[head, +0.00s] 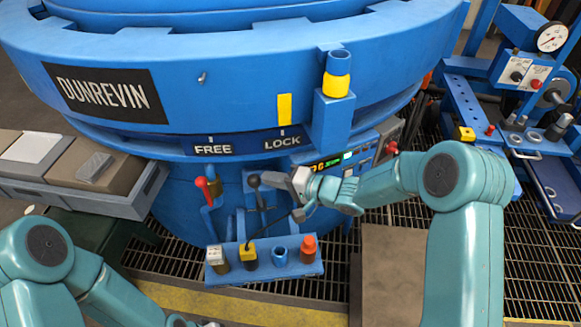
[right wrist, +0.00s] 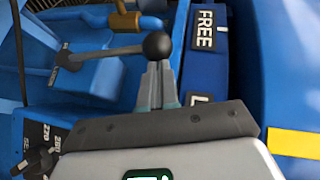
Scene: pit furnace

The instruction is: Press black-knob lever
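The black-knob lever (head: 254,181) stands on the blue furnace front below the FREE and LOCK labels. In the right wrist view its round black knob (right wrist: 158,45) sits at the end of a grey rod running left. My right gripper (head: 268,182) reaches in from the right beside the knob. In the right wrist view its fingers (right wrist: 157,72) are together, with tips at the knob; I cannot tell whether they touch it. A red-knob lever (head: 201,184) stands to the left. My left arm is at the lower left, and its gripper is mostly cut off by the bottom edge.
A blue bracket (head: 265,268) with several coloured fittings juts out below the levers. A control panel with a lit display (head: 325,165) is behind my right forearm.

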